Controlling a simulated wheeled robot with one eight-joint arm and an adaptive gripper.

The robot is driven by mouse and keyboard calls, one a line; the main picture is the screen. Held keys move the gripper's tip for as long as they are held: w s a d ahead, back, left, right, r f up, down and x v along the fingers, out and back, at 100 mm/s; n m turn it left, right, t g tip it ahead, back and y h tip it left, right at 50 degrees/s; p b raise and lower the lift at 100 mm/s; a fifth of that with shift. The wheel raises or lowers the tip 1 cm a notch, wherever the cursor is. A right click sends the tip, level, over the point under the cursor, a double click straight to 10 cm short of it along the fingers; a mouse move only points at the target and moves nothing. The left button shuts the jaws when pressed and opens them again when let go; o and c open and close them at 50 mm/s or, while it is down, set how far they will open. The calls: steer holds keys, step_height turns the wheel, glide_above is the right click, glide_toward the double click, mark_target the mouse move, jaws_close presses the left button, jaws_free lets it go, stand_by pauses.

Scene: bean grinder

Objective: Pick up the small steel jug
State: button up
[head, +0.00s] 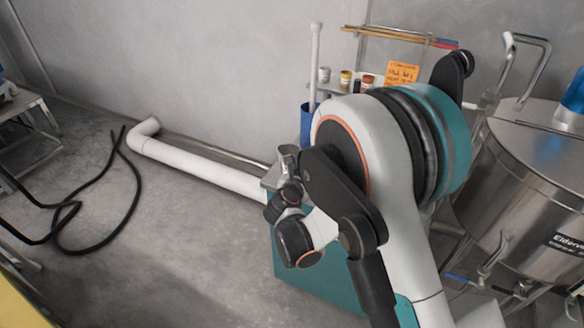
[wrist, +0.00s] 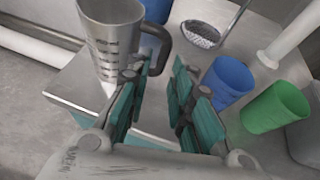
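The small steel jug (wrist: 112,38) stands upright at the upper left of the wrist view, with dark measuring marks on its side. Its dark handle (wrist: 167,40) points right, towards my gripper. My gripper (wrist: 159,72) is open, with teal-padded fingers either side of a gap. The lower handle shows at the tips, in line with this gap; I cannot tell whether it is between the fingers or just beyond. In the head view, part of the jug (head: 289,154) shows on the steel top of a teal cabinet (head: 320,280), and my arm hides the fingers.
A blue cup (wrist: 229,80) and a green cup (wrist: 275,108) stand right of my fingers. A perforated steel ladle (wrist: 198,36) lies beyond them. A white upright pipe (wrist: 292,38) is at the right. A large steel tank (head: 520,180) stands right of my arm.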

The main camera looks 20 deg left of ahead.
steer(key=b+x, duration=0.1)
steer(key=x, duration=0.2)
steer(key=b+x, duration=0.1)
steer(key=x, duration=0.2)
steer(key=shift+w+d+b, duration=0.2)
steer(key=shift+w+b, duration=0.1)
steer(key=shift+r, duration=0.1)
jaws_close()
